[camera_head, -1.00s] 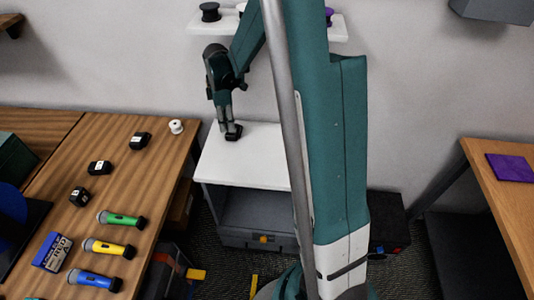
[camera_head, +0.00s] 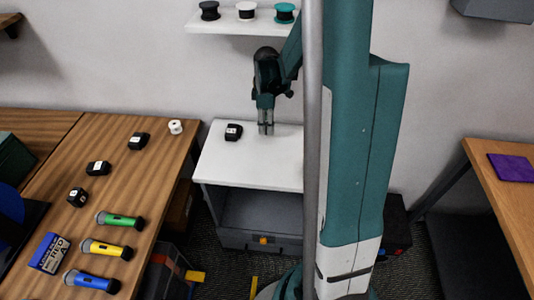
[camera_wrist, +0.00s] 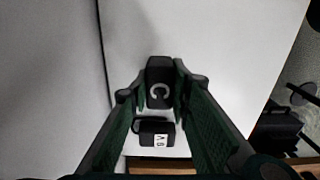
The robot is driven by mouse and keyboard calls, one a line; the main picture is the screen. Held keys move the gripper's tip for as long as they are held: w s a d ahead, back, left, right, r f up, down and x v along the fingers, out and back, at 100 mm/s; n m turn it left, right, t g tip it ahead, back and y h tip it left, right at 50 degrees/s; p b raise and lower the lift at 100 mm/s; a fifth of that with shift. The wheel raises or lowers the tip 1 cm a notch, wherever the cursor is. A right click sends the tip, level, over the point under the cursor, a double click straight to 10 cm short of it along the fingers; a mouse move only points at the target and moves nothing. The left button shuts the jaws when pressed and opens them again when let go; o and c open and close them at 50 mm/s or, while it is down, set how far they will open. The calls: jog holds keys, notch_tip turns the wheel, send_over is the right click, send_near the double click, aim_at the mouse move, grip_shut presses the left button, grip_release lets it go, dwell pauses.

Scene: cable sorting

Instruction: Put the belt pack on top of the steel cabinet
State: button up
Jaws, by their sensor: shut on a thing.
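A small black pack (camera_head: 233,132) with a white label lies on the white top of the steel cabinet (camera_head: 280,165), toward its back left. It also shows in the wrist view (camera_wrist: 145,139), below my fingertips. My gripper (camera_head: 266,130) is over the cabinet top, right of this pack and apart from it. In the wrist view my fingers (camera_wrist: 160,98) are shut on a dark block (camera_wrist: 159,72) with a pale "C" mark. The head view does not show this block clearly. I cannot tell which of the two is the belt pack.
The wooden table (camera_head: 165,190) at left holds several black packs, a white spool (camera_head: 176,127), three microphones and a blue box (camera_head: 49,253). A wall shelf (camera_head: 225,28) with spools hangs above the cabinet. Bare cabinet top lies around my gripper.

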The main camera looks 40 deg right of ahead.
jog(key=shift+s+d, duration=0.4)
jog(key=shift+f, duration=0.1)
jog(key=shift+f+b, duration=0.3)
jog(key=shift+f, duration=1.15)
jog(key=shift+f, duration=0.15)
jog(key=o, duration=0.9)
jog(key=shift+o, duration=0.2)
jog(key=shift+r+p, duration=0.5)
jog(key=shift+r, duration=1.65)
